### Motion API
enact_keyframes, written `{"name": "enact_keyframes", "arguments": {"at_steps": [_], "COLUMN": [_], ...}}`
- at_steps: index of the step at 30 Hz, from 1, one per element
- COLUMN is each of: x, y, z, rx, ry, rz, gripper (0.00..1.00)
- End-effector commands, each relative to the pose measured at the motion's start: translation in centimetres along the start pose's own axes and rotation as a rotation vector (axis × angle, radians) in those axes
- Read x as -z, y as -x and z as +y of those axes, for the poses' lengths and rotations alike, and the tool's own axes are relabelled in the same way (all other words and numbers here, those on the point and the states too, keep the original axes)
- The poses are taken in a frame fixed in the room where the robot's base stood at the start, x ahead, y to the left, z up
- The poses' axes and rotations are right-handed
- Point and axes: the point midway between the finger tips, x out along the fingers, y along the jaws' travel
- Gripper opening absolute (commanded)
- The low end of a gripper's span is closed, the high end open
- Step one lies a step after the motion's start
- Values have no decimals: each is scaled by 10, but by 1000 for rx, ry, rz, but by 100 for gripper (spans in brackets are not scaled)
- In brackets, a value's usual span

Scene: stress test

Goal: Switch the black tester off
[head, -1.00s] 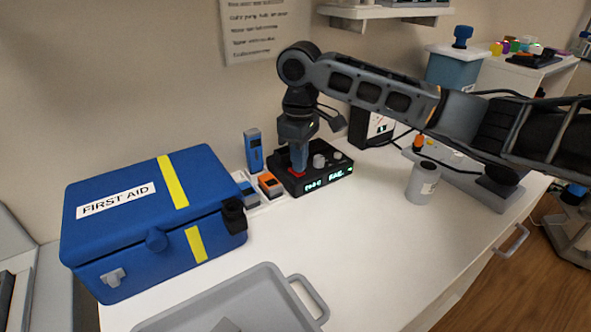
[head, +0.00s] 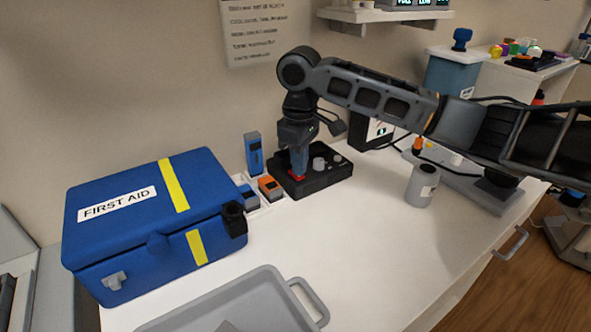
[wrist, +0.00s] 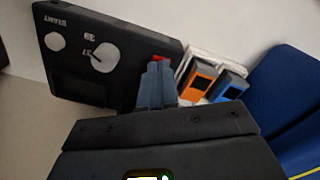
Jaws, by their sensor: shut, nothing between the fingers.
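The black tester (head: 328,180) sits on the white counter, and its front display is dark. It has grey knobs on top and a red switch (head: 298,178) at its left end. My gripper (head: 298,174) points down with its shut fingertips at the red switch, touching it or just above it. In the wrist view the tester (wrist: 135,38) lies at upper left, with its knobs clear. The fingertips (wrist: 157,66) partly cover the red switch (wrist: 159,58) there, so its position is hard to tell.
A blue first aid box (head: 150,220) stands at left. Orange and blue handheld devices (head: 270,187) sit in a white holder beside the tester. A grey cup (head: 422,185) stands to the right, a grey tray (head: 190,315) in front. The counter between is clear.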

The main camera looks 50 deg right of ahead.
Motion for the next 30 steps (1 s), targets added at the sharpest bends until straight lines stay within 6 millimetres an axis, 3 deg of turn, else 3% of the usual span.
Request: {"name": "enact_keyframes", "arguments": {"at_steps": [22,30], "x": [0,0], "y": [59,62], "z": [0,0], "rx": [0,-1], "ry": [0,0], "rz": [2,1], "gripper": [0,0]}}
